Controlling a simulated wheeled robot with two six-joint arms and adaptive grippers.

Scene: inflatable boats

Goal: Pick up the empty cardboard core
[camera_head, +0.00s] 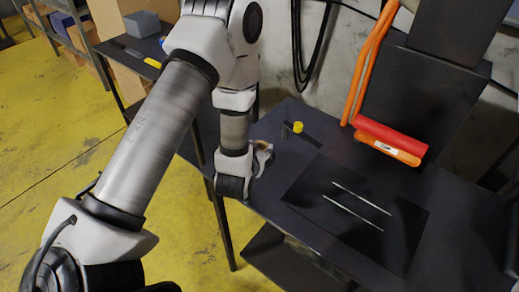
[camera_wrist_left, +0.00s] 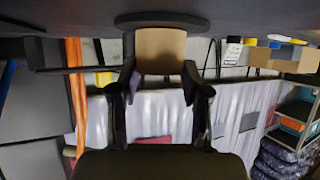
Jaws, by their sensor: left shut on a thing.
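The cardboard core (camera_wrist_left: 160,50) is a short tan cylinder in the left wrist view, between the two fingertips of my left gripper (camera_wrist_left: 159,80). The fingers touch its sides and are shut on it. A dark round disc (camera_wrist_left: 160,20) shows at the core's upper end in that view. In the head view my left gripper (camera_head: 263,156) is at the left edge of the dark table (camera_head: 285,130), and my wrist hides most of the core. I cannot tell whether the core still touches the table. My right gripper is not in view.
A black mat (camera_head: 320,178) with two thin pale rods (camera_head: 362,198) lies to the right. A red roll (camera_head: 390,137) and an orange roll (camera_head: 388,150) lie farther back. Orange hoses (camera_head: 368,65) hang behind.

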